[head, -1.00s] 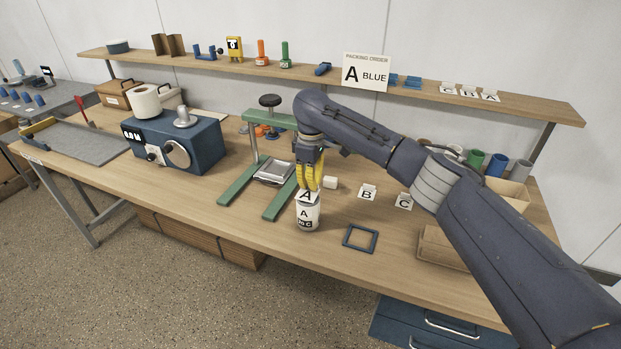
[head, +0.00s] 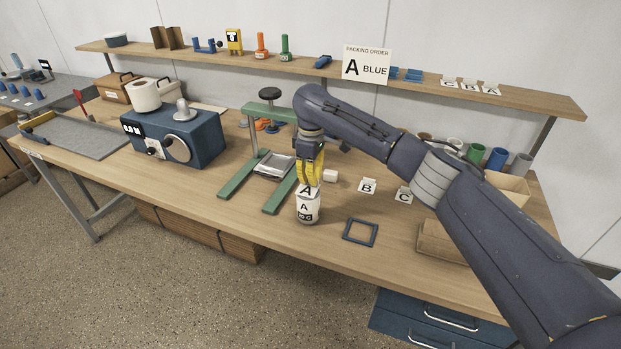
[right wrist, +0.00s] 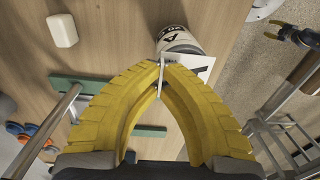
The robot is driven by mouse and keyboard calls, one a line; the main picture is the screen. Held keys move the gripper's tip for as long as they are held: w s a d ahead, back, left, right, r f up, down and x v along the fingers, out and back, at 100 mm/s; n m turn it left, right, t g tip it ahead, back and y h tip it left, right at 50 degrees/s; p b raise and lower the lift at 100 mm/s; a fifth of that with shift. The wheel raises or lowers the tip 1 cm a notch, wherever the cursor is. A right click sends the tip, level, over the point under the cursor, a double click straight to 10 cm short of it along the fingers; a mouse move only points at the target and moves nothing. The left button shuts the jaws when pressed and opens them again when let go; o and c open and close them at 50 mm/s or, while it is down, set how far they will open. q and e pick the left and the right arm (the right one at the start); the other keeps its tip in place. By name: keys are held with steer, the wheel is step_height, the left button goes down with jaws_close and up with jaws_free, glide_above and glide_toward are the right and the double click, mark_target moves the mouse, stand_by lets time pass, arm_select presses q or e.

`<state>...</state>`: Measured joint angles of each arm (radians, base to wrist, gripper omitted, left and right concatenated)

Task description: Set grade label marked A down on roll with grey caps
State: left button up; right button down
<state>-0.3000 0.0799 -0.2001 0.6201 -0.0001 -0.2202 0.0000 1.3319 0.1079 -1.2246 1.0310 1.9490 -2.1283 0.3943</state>
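My right gripper (head: 309,180) is shut on the white grade label marked A (head: 306,190), low over the bench. It also pinches the label's thin upright tab in the right wrist view (right wrist: 161,76). The white roll with grey caps (head: 308,210) stands upright directly below. It has its own printed A and a dark strip; a grey end shows in the right wrist view (right wrist: 180,44). The label overlaps the roll's top; I cannot tell whether they touch. A dark part with yellowish tips at the right wrist view's upper right may be my left gripper (right wrist: 300,36); its state is unclear.
Labels B (head: 367,186) and C (head: 403,196) stand to the right. A dark square frame (head: 360,231) lies near the front edge. A green press (head: 262,160) stands left of the roll, a small white block (head: 330,175) behind it. The order card (head: 366,68) reads A BLUE.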

steer(key=c, duration=2.1)
jaws_free()
steer(key=o, duration=0.6)
